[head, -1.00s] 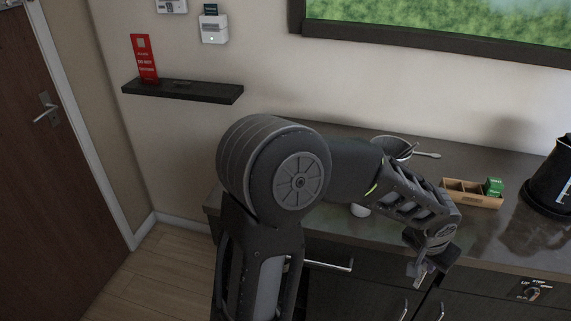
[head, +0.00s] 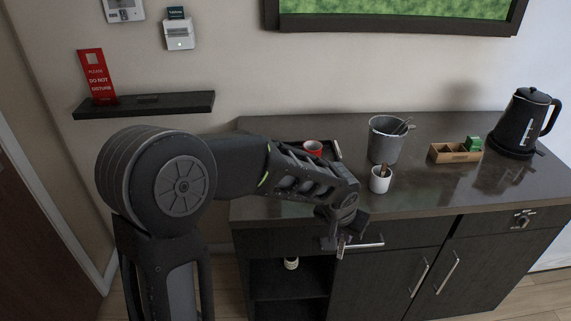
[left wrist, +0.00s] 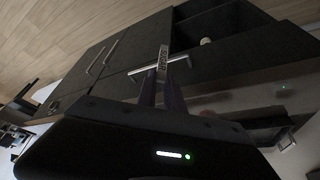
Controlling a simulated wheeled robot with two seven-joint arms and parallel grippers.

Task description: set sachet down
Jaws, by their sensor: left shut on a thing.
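A narrow, pale sachet (left wrist: 162,58) lettered "SUGAR" stands out from the jaws of my left gripper (left wrist: 162,92) in the left wrist view. In the head view my left gripper (head: 341,238) is shut on it, in front of the counter's front edge and below the top, by a drawer handle. The sachet shows there only as a small light strip (head: 340,246). My right gripper is not in view.
The counter front right is clear.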

